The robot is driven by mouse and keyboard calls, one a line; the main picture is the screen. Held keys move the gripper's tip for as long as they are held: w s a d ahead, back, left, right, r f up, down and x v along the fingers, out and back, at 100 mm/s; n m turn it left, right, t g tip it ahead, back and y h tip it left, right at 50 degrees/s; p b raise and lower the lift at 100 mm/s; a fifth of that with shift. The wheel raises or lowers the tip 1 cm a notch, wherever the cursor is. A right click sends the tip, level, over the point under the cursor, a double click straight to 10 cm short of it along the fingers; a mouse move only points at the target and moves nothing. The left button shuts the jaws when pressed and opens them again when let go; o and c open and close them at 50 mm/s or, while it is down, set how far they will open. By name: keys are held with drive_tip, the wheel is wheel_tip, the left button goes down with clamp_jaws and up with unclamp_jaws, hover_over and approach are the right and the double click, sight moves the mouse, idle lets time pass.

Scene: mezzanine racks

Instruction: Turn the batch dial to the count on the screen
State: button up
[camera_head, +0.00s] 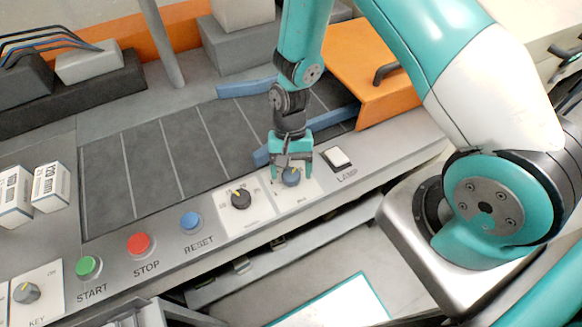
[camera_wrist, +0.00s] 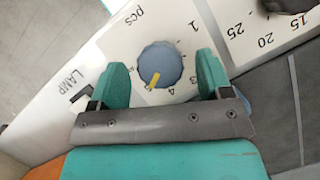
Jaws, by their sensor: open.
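The batch dial (camera_wrist: 160,62) is a round blue-grey knob on a white plate marked "pcs", with small numbers around it. Its yellow pointer (camera_wrist: 154,81) points to the bottom of the wrist view, slightly left, near the high end of the scale beside the 4. I cannot tell the exact mark. In the head view my gripper (camera_head: 292,170) is over the dial. No readable screen count shows.
A dark dial (camera_head: 241,199) with a 15–25 scale is beside it. The lamp switch (camera_head: 337,158) is on the other side. Reset (camera_head: 191,222), stop (camera_head: 140,244) and start (camera_head: 88,267) buttons line the panel. An orange box (camera_head: 372,75) stands behind.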

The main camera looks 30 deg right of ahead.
drive_tip(key=shift+s+f, duration=0.1)
drive_tip(key=shift+f, duration=0.2)
drive_tip(key=c, duration=0.9)
